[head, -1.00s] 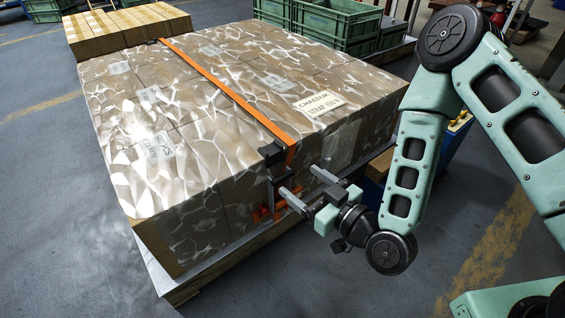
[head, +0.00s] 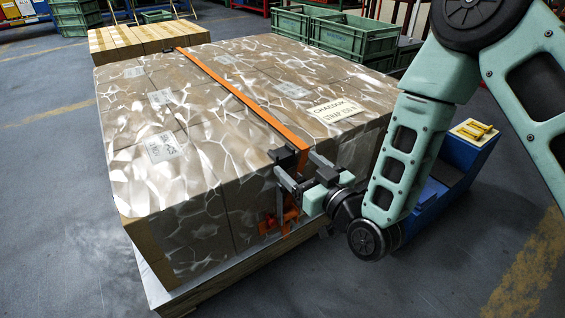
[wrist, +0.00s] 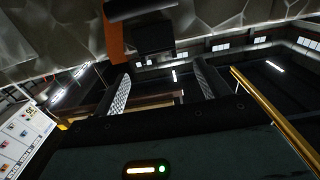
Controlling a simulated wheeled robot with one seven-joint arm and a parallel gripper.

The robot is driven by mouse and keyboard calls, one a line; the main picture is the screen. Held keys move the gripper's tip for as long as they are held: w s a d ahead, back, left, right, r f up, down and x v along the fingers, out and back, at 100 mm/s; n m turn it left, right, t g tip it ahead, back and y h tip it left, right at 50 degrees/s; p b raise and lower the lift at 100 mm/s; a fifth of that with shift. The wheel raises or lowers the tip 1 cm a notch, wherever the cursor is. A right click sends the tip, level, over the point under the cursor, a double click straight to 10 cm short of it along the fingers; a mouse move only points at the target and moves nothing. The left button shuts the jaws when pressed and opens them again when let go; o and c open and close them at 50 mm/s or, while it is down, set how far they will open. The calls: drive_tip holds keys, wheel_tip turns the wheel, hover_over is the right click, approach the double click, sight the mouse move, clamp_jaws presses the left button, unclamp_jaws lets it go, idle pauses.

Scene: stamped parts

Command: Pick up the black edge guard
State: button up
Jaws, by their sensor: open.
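The black edge guard (head: 283,155) sits at the top front edge of the wrapped carton stack (head: 200,120), where the orange strap (head: 240,98) bends over the edge. In the wrist view a dark block, seemingly the guard (wrist: 153,38), shows ahead beside the orange strap (wrist: 114,40). My gripper (head: 296,163) is open, its two fingers pointing at the stack around the guard's height, one to each side of it. In the wrist view the fingers (wrist: 162,85) are apart with nothing between them. I cannot tell whether they touch the guard.
Orange and dark strap hardware (head: 280,218) hangs on the stack's front face below my gripper. The stack stands on a wooden pallet (head: 195,296). A blue cart (head: 455,180) with yellow items is behind my arm at right. Green crates (head: 345,32) stand at the back.

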sight(280, 152)
drive_tip(key=b+x, duration=0.4)
drive_tip(key=x, duration=0.4)
drive_tip(key=shift+w+a+f, duration=0.1)
drive_tip(key=shift+w+f, duration=0.05)
drive_tip(key=shift+w, duration=0.05)
drive_tip(key=shift+w+a, duration=0.15)
drive_tip(key=c, duration=1.1)
